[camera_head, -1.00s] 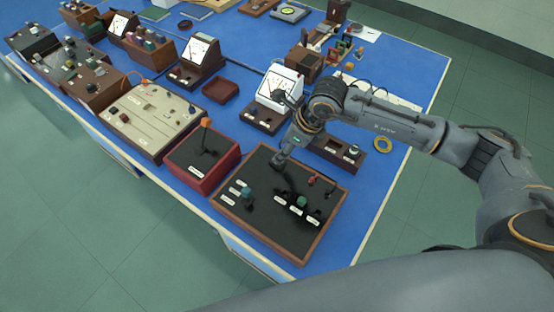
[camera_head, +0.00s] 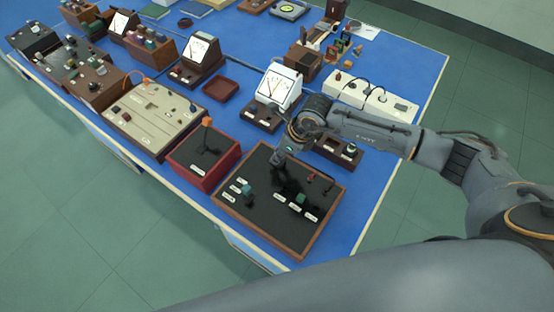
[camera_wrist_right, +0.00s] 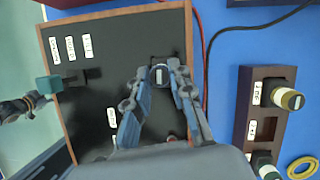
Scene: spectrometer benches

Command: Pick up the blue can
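I cannot make out a clear blue can in either view. My right gripper (camera_head: 285,186) is over the black-topped board (camera_head: 262,222) in the head view, pointing down. In the right wrist view its blue-grey fingers (camera_wrist_right: 160,72) are parted. A small dark piece with a pale stripe (camera_wrist_right: 159,76) shows between the fingertips; I cannot tell whether they touch it.
A red-sided box (camera_head: 190,175) stands left of the board, and a white meter (camera_head: 278,88) behind it. A wooden holder (camera_head: 338,152) with a small cylinder stands close behind the gripper. A red cable (camera_wrist_right: 201,45) runs past the gripper. A bare blue strip lies right of the board.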

